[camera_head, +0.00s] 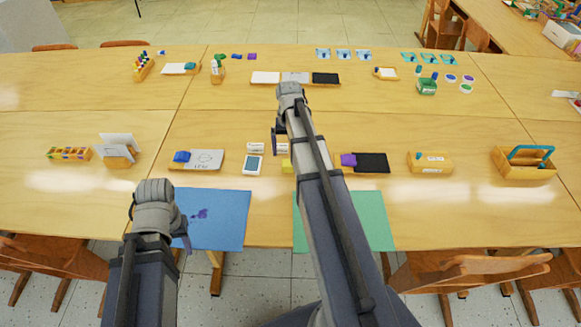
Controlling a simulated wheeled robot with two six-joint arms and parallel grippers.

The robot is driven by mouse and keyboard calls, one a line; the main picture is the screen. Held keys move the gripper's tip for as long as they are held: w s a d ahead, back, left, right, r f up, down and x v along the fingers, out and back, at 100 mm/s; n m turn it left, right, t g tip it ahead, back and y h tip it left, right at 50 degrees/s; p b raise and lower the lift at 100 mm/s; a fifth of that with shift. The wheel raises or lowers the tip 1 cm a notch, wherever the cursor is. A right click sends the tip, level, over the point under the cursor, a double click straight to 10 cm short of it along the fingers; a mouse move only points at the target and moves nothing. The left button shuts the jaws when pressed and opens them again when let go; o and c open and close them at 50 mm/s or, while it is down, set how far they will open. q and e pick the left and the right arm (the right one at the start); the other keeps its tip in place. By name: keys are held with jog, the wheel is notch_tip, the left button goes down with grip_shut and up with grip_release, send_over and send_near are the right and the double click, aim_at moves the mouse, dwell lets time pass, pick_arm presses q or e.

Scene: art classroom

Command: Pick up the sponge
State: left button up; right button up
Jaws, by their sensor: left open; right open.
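A small yellow block (287,165), which looks like a sponge, lies on the table in the middle, partly hidden by my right arm. My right gripper (280,145) hangs above the table just behind the yellow block, open and holding nothing visible. My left gripper (184,238) is open over the left edge of the blue mat, mostly hidden by its own wrist.
The blue mat (225,220) and green mat (371,215) lie along the front edge. A wooden box (430,161) and a handled caddy (524,165) are at right. Chairs (468,272) stand in front.

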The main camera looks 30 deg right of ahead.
aim_at(290, 162)
jog(key=shift+d+f+b, duration=0.15)
jog(key=shift+f+b, duration=1.65)
jog(key=shift+f, duration=0.1)
jog(key=shift+d+f+b, duration=0.1)
jog(key=shift+f+b, duration=1.65)
jog(key=shift+f, duration=0.15)
jog(key=shift+r, duration=0.1)
jog(key=shift+c, duration=0.2)
jog(key=c, duration=1.2)
jog(key=shift+o, duration=0.2)
notch_tip(290, 162, up, 10)
jog(key=p, duration=1)
jog(key=shift+r, duration=0.1)
